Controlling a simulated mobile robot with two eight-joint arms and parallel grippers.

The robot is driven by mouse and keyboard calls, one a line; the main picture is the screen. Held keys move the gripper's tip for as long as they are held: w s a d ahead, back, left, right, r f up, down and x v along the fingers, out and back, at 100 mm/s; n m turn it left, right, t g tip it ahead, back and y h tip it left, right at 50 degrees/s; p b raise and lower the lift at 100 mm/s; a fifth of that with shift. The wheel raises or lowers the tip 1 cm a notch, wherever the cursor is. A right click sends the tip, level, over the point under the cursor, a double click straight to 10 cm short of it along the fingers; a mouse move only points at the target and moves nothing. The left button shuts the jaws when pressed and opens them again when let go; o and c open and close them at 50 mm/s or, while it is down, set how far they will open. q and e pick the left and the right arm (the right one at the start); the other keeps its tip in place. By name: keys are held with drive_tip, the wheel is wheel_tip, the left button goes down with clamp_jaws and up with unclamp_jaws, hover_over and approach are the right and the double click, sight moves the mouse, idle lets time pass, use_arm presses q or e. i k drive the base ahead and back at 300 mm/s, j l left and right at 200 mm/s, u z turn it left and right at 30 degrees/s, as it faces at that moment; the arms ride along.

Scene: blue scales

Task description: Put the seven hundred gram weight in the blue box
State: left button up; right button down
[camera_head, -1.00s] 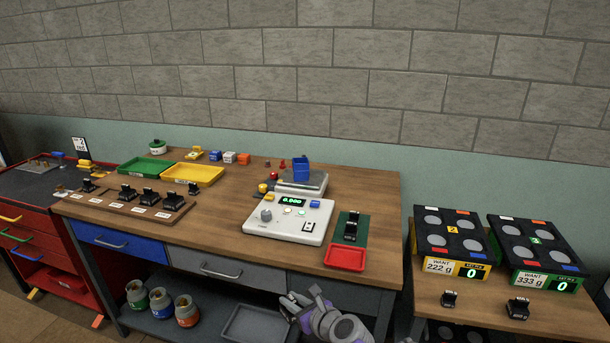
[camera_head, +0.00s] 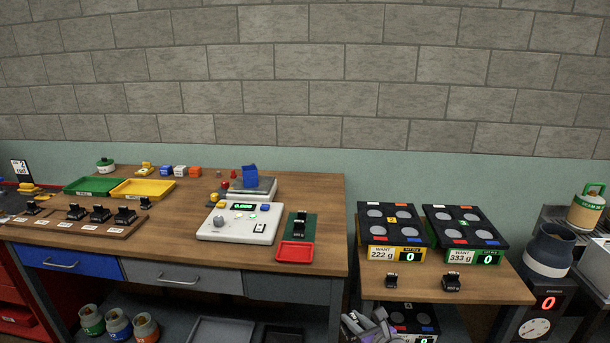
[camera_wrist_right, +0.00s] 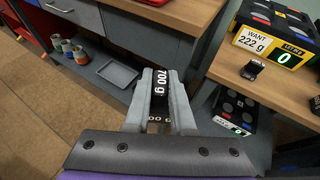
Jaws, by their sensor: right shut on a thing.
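The black weight (camera_wrist_right: 161,90) marked 700 g is between the jaws of my right gripper (camera_wrist_right: 160,85) in the right wrist view. The gripper is shut on it. In the head view my right gripper (camera_head: 368,322) is at the bottom edge, in front of the gap between the two tables and below their tops; the weight is not clear there. The blue box (camera_head: 249,175) sits on the scale (camera_head: 252,189) at the back of the wooden workbench, up and to the left of my right gripper. My left gripper is not in view.
A control panel (camera_head: 240,223), a red tray (camera_head: 294,253) and a green mat with a black weight (camera_head: 300,220) lie near the scale. A lower table (camera_head: 420,289) at the right holds two black display units and two small weights. More weights stand on a rack at left.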

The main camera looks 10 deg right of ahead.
sight(250, 174)
drive_tip(key=j+z, duration=0.1)
drive_tip(key=z, duration=0.4)
drive_tip(key=i+j+z, duration=0.1)
drive_tip(key=z, duration=0.4)
drive_tip(key=j, duration=0.45)
drive_tip(key=i+j, duration=0.15)
drive_tip(key=j, duration=0.35)
